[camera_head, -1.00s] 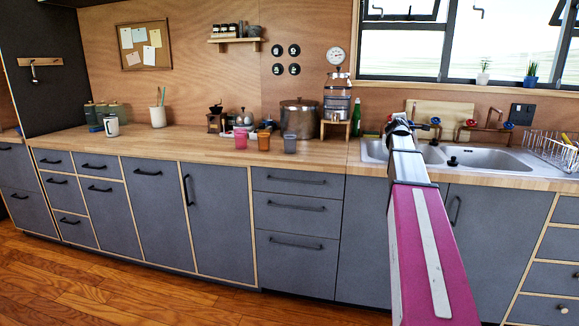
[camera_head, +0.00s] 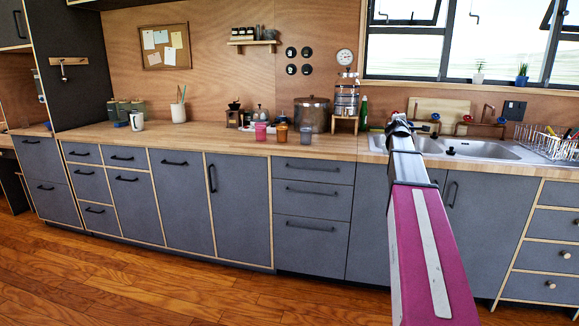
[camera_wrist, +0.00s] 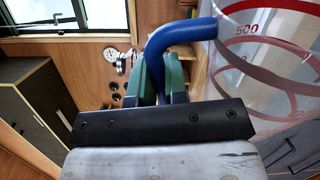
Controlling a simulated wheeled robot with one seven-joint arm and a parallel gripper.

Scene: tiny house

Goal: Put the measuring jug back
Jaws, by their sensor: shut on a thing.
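The measuring jug (camera_wrist: 272,62) is clear with red markings and a blue handle (camera_wrist: 160,45). It fills the upper right of the wrist view. My gripper (camera_wrist: 164,82) has green finger pads closed around the blue handle, with the jug body to the right of the fingers. In the head view, my gripper (camera_head: 399,123) is at the far end of my outstretched arm, in front of the sink area. The jug cannot be made out there, hidden behind the arm's end.
A wooden counter (camera_head: 180,137) runs along the wall. Three cups, including a pink cup (camera_head: 261,131), stand near its front edge, with a large pot (camera_head: 311,115) behind. The sink (camera_head: 480,150) and dish rack (camera_head: 548,143) are right. The wooden floor (camera_head: 130,275) is clear.

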